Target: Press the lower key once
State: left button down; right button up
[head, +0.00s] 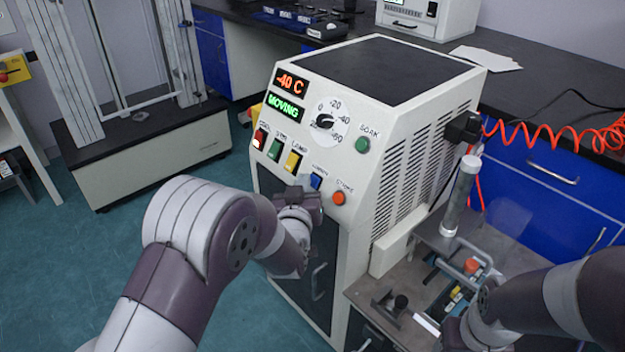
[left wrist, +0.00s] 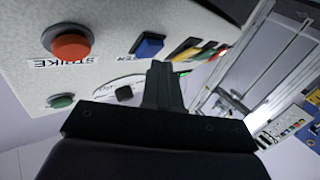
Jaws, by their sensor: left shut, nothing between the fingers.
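The white rheometer cabinet (head: 400,130) has a front panel with red (head: 259,139), green (head: 276,149) and yellow (head: 293,161) keys in a row. A blue key (head: 316,181) sits lower right of them, beside an orange STRIKE button (head: 338,198). The small key labels are hard to read; the yellow key's label may read LOWER. My left gripper (head: 300,197) is shut and empty, just below the blue key. In the left wrist view its closed fingertips (left wrist: 162,75) point towards the panel, near the blue key (left wrist: 148,45). Contact cannot be told. My right gripper (head: 465,332) is partly hidden by its arm.
The displays read -40 C (head: 290,84) and MOVING (head: 286,107). A dial (head: 324,121) and a green SOAK button (head: 362,145) sit above. A side bench (head: 365,290) with a clear cylinder (head: 460,195) and small tools stands right, near my right arm. An orange coiled hose (head: 560,138) hangs behind.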

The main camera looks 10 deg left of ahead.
pick_arm(q)
jog(key=shift+s+a+r, duration=0.15)
jog(key=shift+s, duration=0.1)
jog(key=shift+s+a+r+p, duration=0.5)
jog(key=shift+s+a+r, duration=0.15)
jog(key=shift+s, duration=0.25)
jog(key=shift+s+a+r+p, duration=0.5)
jog(key=shift+s+a, duration=0.25)
jog(key=shift+s, duration=0.1)
